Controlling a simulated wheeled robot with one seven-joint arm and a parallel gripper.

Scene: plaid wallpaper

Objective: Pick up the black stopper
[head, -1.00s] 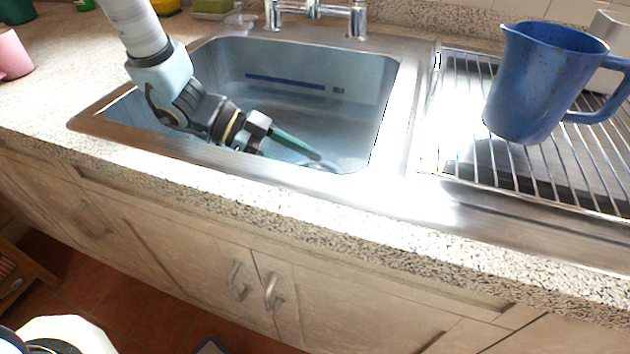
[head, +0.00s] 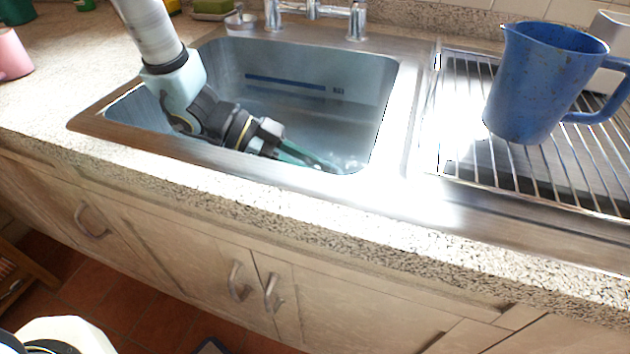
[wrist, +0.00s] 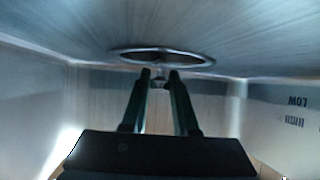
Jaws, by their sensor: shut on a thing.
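In the head view my gripper (head: 332,167) reaches down into the steel sink (head: 412,110), its teal fingers low near the front right of the basin. The wrist view shows my gripper (wrist: 160,75) with its fingertips a small gap apart, closed on a small knob-like piece of the black stopper (wrist: 161,82). Just beyond the tips is a dark oval with a shiny metal rim (wrist: 112,54), at the sink floor. How far the stopper sits in or above this opening cannot be told. The stopper cannot be made out in the head view.
The sink walls stand close around my gripper. A chrome tap (head: 357,20) rises behind the basin. A blue jug (head: 535,85) stands on the wire drying rack (head: 470,150) to the right. A small cup (head: 240,27) is at the back rim.

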